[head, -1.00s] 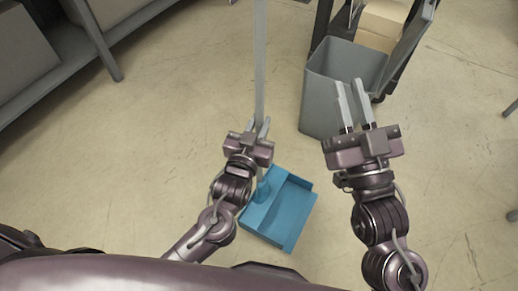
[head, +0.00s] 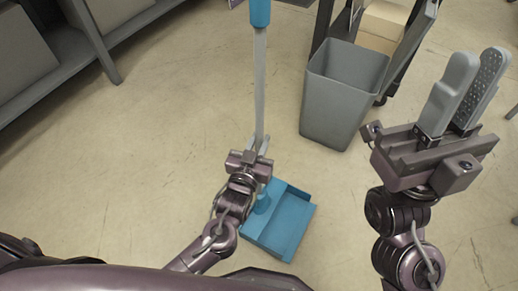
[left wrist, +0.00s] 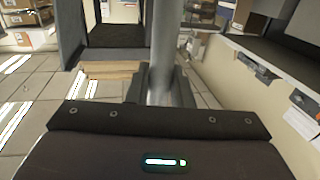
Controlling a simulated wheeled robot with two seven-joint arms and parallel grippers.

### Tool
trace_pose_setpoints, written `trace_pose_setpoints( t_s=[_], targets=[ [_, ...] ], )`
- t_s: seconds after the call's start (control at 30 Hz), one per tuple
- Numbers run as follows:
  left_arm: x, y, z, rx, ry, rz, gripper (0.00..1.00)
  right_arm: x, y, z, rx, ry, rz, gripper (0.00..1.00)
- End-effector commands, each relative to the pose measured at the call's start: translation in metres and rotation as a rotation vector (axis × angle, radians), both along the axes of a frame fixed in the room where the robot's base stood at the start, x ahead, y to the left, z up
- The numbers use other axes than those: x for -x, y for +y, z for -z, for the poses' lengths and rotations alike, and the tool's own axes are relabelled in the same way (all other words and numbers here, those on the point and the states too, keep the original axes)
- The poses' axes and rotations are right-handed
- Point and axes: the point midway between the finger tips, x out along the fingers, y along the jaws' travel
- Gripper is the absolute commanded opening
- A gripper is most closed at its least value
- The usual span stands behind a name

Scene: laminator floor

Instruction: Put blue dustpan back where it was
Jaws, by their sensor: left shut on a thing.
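The blue dustpan (head: 284,230) is low near the floor in front of me, with its pan toward the lower middle of the head view. Its long grey handle (head: 260,85) rises from it to a blue grip (head: 260,12) at the top edge. My left gripper (head: 257,146) is shut on the handle. In the left wrist view the handle (left wrist: 161,55) stands upright between the fingers. I cannot tell whether the pan touches the floor. My right gripper (head: 464,92) is raised at the right, with its fingers apart and nothing between them.
A grey bin (head: 340,95) stands beyond the dustpan, right of the handle. Behind it is a dark-framed cart with a cardboard box (head: 384,22). A grey shelf (head: 60,62) runs along the upper left. The floor (head: 150,150) on the left is clear.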

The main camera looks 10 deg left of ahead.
Motion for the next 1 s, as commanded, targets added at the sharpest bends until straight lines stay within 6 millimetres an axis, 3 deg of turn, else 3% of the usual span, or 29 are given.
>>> trace_pose_setpoints(
  t_s=[0.2, 0.57, 0.6, 0.73, 1.0],
  targets=[
    [-0.001, 0.0, 0.03, 0.001, -0.003, -0.001, 0.0, 0.004, -0.001, 0.006, -0.008, -0.039, 0.0, 0.2],
    [0.0, 0.0, 0.032, 0.002, -0.003, 0.0, 0.0, 0.004, -0.001, 0.006, -0.007, -0.038, 0.0, 0.2],
    [0.0, 0.0, 0.034, 0.0, 0.002, 0.0, 0.22, 0.004, -0.001, 0.005, -0.007, -0.038, 0.0, 0.2],
    [0.0, 0.0, 0.034, 0.0, 0.002, 0.0, 0.39, 0.004, -0.001, 0.005, -0.006, -0.037, 0.0, 0.2],
    [0.0, 0.0, 0.033, 0.0, 0.001, 0.0, 0.41, 0.004, -0.001, 0.005, -0.006, -0.037, 0.0, 0.2]
  ],
)
